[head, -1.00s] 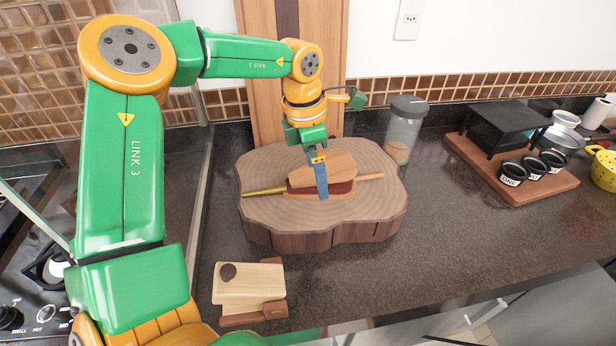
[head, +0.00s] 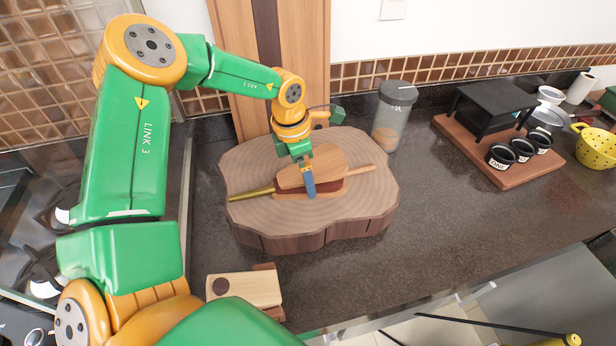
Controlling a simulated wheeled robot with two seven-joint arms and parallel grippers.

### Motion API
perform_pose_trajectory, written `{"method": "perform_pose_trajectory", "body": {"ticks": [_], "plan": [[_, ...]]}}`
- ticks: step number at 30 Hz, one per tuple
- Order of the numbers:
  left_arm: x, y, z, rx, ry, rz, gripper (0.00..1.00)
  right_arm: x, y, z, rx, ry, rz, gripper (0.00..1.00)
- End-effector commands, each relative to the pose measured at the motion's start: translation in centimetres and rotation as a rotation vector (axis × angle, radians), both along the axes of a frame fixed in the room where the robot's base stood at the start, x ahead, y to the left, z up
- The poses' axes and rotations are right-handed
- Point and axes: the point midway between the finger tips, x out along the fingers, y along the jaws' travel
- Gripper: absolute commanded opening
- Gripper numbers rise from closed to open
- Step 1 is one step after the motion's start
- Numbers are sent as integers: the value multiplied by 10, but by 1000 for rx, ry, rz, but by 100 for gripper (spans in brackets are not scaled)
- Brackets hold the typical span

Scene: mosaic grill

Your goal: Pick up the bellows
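The bellows (head: 326,157), with wooden boards, a dark red middle, a brass nozzle at left and a handle at right, lies on a thick wooden slab (head: 362,203). My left gripper (head: 309,184) is at the bellows from above. One blue finger shows across its near side; the other finger is hidden, so I cannot tell whether the gripper is closed on it. The bellows appears to rest on the slab, with no clear gap below it. My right gripper is not in view.
A wooden box-like object (head: 245,288) lies at the counter's front edge. A lidded glass jar (head: 393,122) stands behind the slab. At right are a board (head: 479,158) with black cups and a yellow colander (head: 597,147).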

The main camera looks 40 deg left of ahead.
Motion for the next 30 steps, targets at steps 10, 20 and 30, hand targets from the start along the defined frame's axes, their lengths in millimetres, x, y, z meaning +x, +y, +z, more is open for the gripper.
{"method": "perform_pose_trajectory", "body": {"ticks": [10, 20, 30], "plan": [[1, 0, 0, 0, -1, 0, 54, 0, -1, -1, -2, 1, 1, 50], [1, 0, 0, 0, -3, 0, 10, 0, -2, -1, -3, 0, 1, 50], [3, 0, 56, 2, -14, 1, 10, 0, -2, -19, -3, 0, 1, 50]]}}
